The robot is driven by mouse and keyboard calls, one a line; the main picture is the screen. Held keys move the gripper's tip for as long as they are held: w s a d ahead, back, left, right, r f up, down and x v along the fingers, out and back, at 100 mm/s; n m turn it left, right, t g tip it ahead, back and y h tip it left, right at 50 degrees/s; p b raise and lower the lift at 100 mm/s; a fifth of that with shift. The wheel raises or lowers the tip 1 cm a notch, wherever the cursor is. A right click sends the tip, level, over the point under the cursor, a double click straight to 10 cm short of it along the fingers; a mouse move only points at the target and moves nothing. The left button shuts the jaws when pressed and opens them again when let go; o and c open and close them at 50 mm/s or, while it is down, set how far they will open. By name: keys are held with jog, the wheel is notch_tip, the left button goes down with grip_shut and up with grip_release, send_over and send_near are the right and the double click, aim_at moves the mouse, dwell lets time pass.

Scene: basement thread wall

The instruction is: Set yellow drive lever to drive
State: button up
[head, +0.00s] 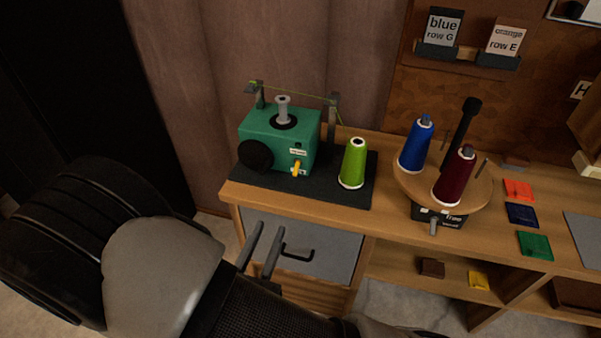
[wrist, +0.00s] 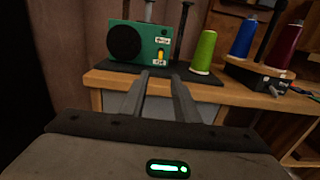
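The yellow drive lever (head: 296,168) sticks out of the front of the green winder box (head: 270,138), low on its right side, below a small white label. It also shows in the wrist view (wrist: 160,56), pointing roughly up and down. The label text is too small to read surely. My gripper (head: 268,232) is in front of the bench, lower than the lever and apart from it. Its two grey fingers are parallel with a gap between them, and nothing is between them. In the wrist view the fingers (wrist: 157,75) point toward the bench edge below the box.
A lime thread cone (head: 354,163) stands right of the box on a dark mat (head: 330,190). A round turntable (head: 414,186) holds blue and maroon cones further right. A grey drawer (head: 325,250) is below the bench top. Colored cards lie at right.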

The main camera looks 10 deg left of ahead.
aim_at(295, 172)
jog(key=w, duration=0.5)
jog(key=w+d+b, duration=0.1)
jog(key=w, duration=0.5)
jog(key=w+d, duration=0.1)
jog(key=w, duration=0.5)
jog(key=shift+d+b, duration=0.25)
jog(key=shift+b, duration=0.1)
jog(key=shift+c, duration=0.4)
grip_shut()
